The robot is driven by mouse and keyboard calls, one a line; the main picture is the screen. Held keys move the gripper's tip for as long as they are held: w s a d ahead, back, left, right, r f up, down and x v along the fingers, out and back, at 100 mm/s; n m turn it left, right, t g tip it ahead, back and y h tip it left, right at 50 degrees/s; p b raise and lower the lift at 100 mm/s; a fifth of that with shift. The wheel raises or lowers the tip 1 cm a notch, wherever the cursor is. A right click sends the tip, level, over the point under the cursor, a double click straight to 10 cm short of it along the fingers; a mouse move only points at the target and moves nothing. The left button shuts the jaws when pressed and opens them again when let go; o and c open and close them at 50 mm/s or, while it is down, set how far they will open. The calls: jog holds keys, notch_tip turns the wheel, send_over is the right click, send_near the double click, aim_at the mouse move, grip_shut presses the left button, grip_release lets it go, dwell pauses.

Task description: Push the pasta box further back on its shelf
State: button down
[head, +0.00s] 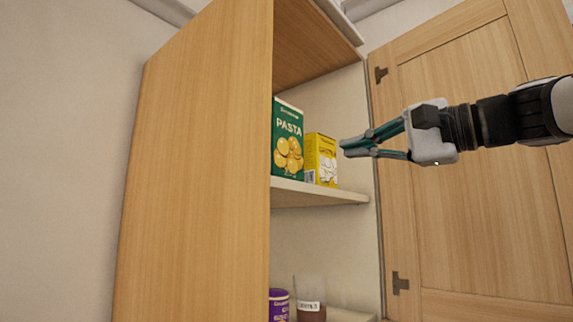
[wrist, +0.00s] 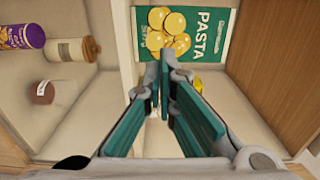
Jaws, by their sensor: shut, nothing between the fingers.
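The pasta box (head: 287,138) is green with yellow pasta pictured on it. It stands upright on the upper cupboard shelf (head: 318,196), at the left beside the side panel. It also shows at the top of the wrist view (wrist: 184,34), turned on its side by the camera's angle. My gripper (head: 343,148) is shut and empty, in front of the shelf and to the right of the box in the head view. In the wrist view my fingertips (wrist: 166,55) overlap the box's lower edge in the picture. Whether they touch it I cannot tell.
A yellow box (head: 321,160) stands right of the pasta box. The lower shelf holds a purple can (head: 279,305) and a jar (head: 311,292); the wrist view also shows a wooden-lidded jar (wrist: 72,49). An open door (head: 480,170) is at the right, a side panel (head: 200,180) at the left.

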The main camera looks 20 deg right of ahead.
aim_at(291, 161)
jog(key=p+x, duration=0.2)
jog(key=x, duration=0.9)
jog(key=shift+a, duration=0.1)
jog(key=b+x, duration=0.3)
jog(key=x, duration=1)
jog(key=shift+w+a+f, duration=0.1)
jog(key=shift+w+a, duration=0.05)
jog(key=shift+w, duration=0.05)
jog(key=shift+s, duration=0.1)
